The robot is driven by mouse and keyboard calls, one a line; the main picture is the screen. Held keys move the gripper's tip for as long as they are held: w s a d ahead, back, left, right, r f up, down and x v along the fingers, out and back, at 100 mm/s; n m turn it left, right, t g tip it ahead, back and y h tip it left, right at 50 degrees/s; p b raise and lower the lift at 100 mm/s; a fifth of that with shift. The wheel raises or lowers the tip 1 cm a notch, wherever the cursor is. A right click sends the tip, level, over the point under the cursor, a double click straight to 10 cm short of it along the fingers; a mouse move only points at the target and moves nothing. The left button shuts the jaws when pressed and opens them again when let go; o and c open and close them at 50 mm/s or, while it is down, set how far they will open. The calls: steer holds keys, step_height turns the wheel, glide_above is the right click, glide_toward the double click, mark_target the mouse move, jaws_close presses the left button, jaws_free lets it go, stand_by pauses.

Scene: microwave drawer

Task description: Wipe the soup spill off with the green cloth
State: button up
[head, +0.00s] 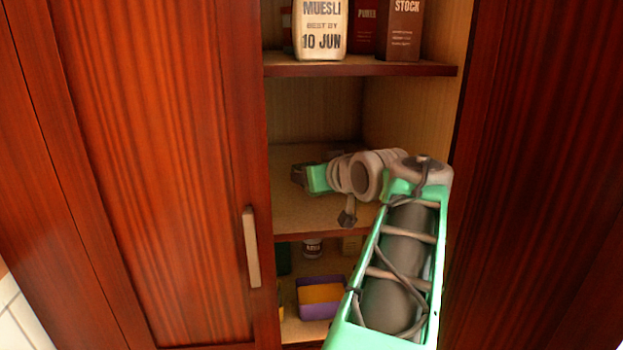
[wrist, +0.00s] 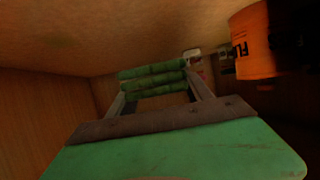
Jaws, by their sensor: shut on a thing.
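My gripper (wrist: 153,92) is inside the open cupboard, low over the middle shelf (head: 300,213) in the head view. In the head view the gripper (head: 301,177) points left, and the cloth cannot be told apart there. No soup spill can be made out in either view; my arm covers part of the shelf. Whether the cloth touches a surface cannot be told.
The upper shelf (head: 360,69) holds a muesli pack (head: 321,30) and a stock box (head: 401,30). Below are a purple-and-orange container (head: 321,296) and a small jar (head: 313,248). A closed door (head: 150,150) stands left. In the wrist view, an orange container (wrist: 254,45) is right of the gripper.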

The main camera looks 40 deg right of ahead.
steer(key=shift+r+p, duration=0.95)
steer(key=shift+r, duration=0.6)
steer(key=shift+f, duration=0.1)
